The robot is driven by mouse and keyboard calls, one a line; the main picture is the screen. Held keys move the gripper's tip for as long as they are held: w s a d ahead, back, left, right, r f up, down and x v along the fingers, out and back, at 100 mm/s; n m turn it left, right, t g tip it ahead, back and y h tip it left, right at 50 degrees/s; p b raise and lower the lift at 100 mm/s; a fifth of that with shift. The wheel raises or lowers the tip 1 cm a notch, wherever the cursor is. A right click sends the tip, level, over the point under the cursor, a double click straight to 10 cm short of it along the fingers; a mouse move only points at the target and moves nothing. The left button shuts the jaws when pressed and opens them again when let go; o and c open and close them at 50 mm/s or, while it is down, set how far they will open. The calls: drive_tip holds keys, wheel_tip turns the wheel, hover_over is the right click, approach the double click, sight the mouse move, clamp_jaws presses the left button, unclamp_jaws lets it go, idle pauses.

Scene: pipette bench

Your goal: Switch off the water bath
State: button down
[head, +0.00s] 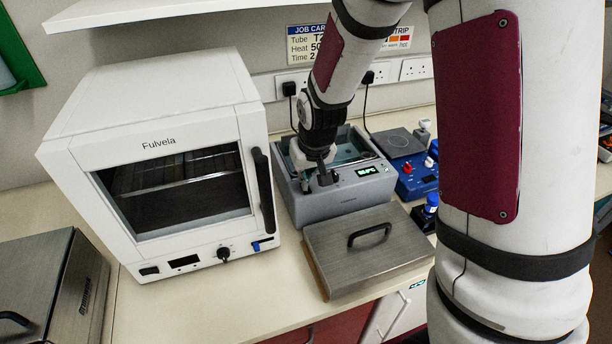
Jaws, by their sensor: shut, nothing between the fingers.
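The water bath (335,204) is a grey open-topped box on the bench, right of the white oven. Clear liquid shows inside it. Its small display (367,171) is lit with green digits, which are too small to read surely. My gripper (324,183) is shut and empty. It points down at the front left part of the bath, by the front rim and left of the display. I cannot tell whether the fingertips touch the bath. My gripper and wrist cover part of the front panel and basin, and I cannot make out the bath's switch.
A white oven (160,217) stands close on the left. A steel lid (370,262) with a black handle lies in front of the bath. A blue device (416,182) and a dark plate (397,142) stand to the right. Wall sockets (415,69) with plugs are behind.

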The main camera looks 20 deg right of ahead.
sight(309, 192)
drive_tip(key=shift+r, duration=0.15)
drive_tip(key=shift+r+p, duration=0.3)
drive_tip(key=shift+r, duration=0.05)
drive_tip(key=v, duration=1.3)
drive_tip(key=shift+w+p, duration=0.2)
drive_tip(key=shift+p, duration=0.2)
drive_tip(key=n, duration=0.6)
drive_tip(key=w+n+g, duration=0.1)
drive_tip(key=n, duration=0.5)
drive_tip(key=w+n+g, duration=0.1)
drive_tip(key=n, duration=0.5)
drive_tip(key=shift+w+d+r+b, duration=0.1)
drive_tip(key=shift+r+b, duration=0.1)
drive_tip(key=shift+b, duration=0.1)
